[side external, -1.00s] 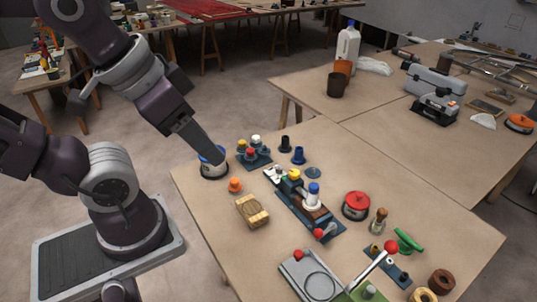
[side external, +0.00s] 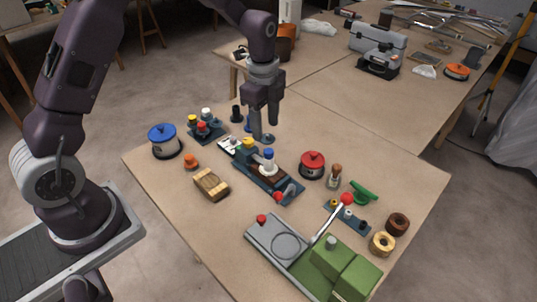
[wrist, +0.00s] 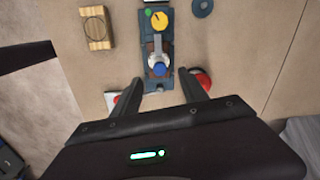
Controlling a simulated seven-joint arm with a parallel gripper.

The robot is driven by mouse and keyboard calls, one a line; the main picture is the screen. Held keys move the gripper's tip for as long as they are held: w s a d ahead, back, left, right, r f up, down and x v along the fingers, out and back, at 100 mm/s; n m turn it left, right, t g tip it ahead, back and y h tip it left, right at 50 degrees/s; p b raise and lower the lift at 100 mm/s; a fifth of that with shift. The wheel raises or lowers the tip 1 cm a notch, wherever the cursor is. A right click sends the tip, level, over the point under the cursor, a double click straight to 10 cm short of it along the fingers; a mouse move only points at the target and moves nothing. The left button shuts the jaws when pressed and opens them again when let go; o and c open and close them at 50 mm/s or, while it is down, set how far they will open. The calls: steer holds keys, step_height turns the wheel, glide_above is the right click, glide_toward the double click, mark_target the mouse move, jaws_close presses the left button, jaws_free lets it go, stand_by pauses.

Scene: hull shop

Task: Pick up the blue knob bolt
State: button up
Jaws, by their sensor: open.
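A knob with a blue top (side external: 268,154) and a white body stands upright on a dark blue fixture (side external: 285,193) in the middle of the table. In the wrist view the blue knob (wrist: 160,69) shows from above, just beyond and between the fingertips. A separate dark blue peg (side external: 248,123) stands behind the fixture, partly hidden by my gripper. My gripper (side external: 264,138) points down, open and empty, above the table near the fixture. It also shows in the wrist view (wrist: 159,78), with its two fingers spread apart and nothing between them.
A red-lidded pot (side external: 312,165) stands right of the fixture, a wooden block (side external: 211,185) left. A blue-lidded pot (side external: 164,142) and a small rack of coloured knobs (side external: 206,132) stand behind left. A grey and green lever device (side external: 300,250) is in front. Bare table lies behind right.

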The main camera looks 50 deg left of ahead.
mark_target(268, 151)
steer(key=f, duration=0.8)
steer(key=shift+w+d, duration=0.1)
steer(key=shift+d, duration=0.3)
jaws_close()
